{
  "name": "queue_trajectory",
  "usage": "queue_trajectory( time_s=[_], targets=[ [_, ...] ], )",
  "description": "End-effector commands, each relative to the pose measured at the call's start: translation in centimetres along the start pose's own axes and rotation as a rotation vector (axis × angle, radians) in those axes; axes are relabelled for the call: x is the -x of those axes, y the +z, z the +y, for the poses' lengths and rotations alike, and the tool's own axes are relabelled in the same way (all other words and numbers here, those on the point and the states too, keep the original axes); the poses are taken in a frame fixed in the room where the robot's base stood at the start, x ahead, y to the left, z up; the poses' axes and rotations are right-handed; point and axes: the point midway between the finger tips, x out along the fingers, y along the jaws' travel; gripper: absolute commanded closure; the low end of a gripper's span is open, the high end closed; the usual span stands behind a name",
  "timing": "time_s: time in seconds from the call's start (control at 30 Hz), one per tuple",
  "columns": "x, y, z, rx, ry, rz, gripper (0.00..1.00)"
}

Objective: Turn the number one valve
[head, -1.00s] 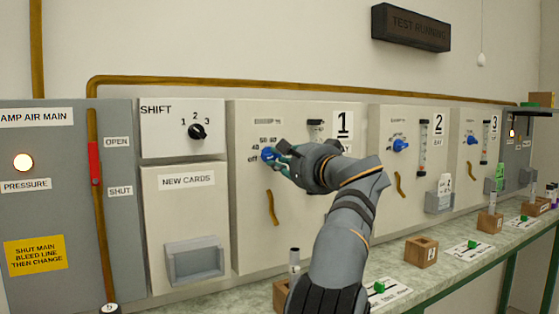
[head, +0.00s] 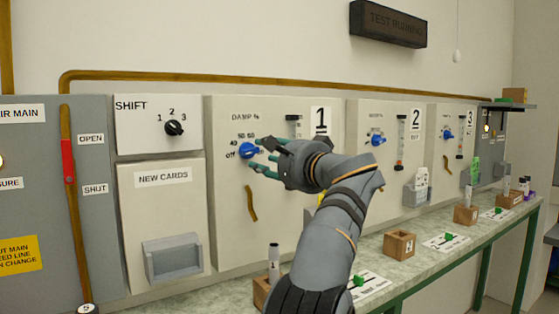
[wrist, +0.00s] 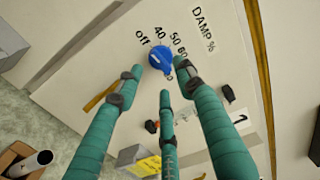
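The number one valve is a blue knob (head: 246,151) on the cream panel marked 1 (head: 225,200). The scale around it reads off, 40, 50, 60 under "DAMP %". In the wrist view the blue knob (wrist: 159,58) sits just beyond the fingertips. My gripper (head: 257,156) is at the knob's right in the head view, its green fingers spread. In the wrist view my gripper (wrist: 158,72) is open with nothing between its fingers. The right finger's tip looks very close to the knob's edge; I cannot tell whether it touches. The knob's exact setting is unclear.
Similar panels marked 2 (head: 382,190) and 3 (head: 450,160) stand to the right, each with a blue knob. A brown handle (head: 251,204) hangs below knob one. A wooden block with a tube (head: 274,262) stands on the bench below. A SHIFT dial (head: 174,128) is at left.

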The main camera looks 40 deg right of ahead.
Motion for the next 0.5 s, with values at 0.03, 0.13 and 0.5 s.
queue_trajectory(
  time_s=[0.03,0.13,0.5],
  targets=[
    [1.3,-0.2,0.0,0.001,0.001,0.007,0.62],
    [3.5,-0.2,0.0,0.001,0.001,0.007,0.62],
    [8.2,-0.1,0.0,0.001,0.000,0.002,0.62]
  ],
)
